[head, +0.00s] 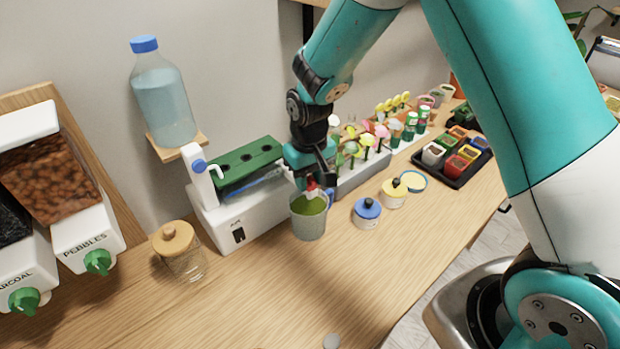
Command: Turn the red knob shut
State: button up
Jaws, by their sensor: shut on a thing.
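My gripper (312,178) reaches down over the bench in the head view, just above a grey pot (308,227) with green contents. A small red part, which looks like the red knob (311,186), shows at the fingertips, and the gripper is shut on it. Most of the knob is hidden by the fingers, so its turn angle cannot be told. What the knob is mounted on is also mostly hidden behind my gripper.
A white machine (240,222) with a green top stands left of the pot. A blue-lidded jar (367,214) and a yellow-lidded jar (394,194) stand to the right. A cork-topped glass jar (185,260) is at left. The front wooden bench (290,295) is mostly clear.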

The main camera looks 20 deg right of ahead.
aim_at(310, 177)
jog(key=shift+n, duration=0.9)
jog(key=o, duration=0.9)
notch_tip(310, 177, up, 18)
jog(key=b, duration=0.3)
jog(key=shift+f, duration=0.25)
jog(key=s+a+n+y, duration=0.1)
jog(key=s, duration=0.7)
jog(key=s+a+n+y, duration=0.1)
jog(key=s+a, duration=0.1)
jog(key=s, duration=0.6)
jog(key=s+a+n+y, duration=0.1)
jog(key=s+y, duration=0.1)
jog(key=s, duration=0.6)
jog(key=shift+s+a+n, duration=0.25)
jog(key=shift+a+n, duration=0.05)
jog(key=shift+a, duration=0.05)
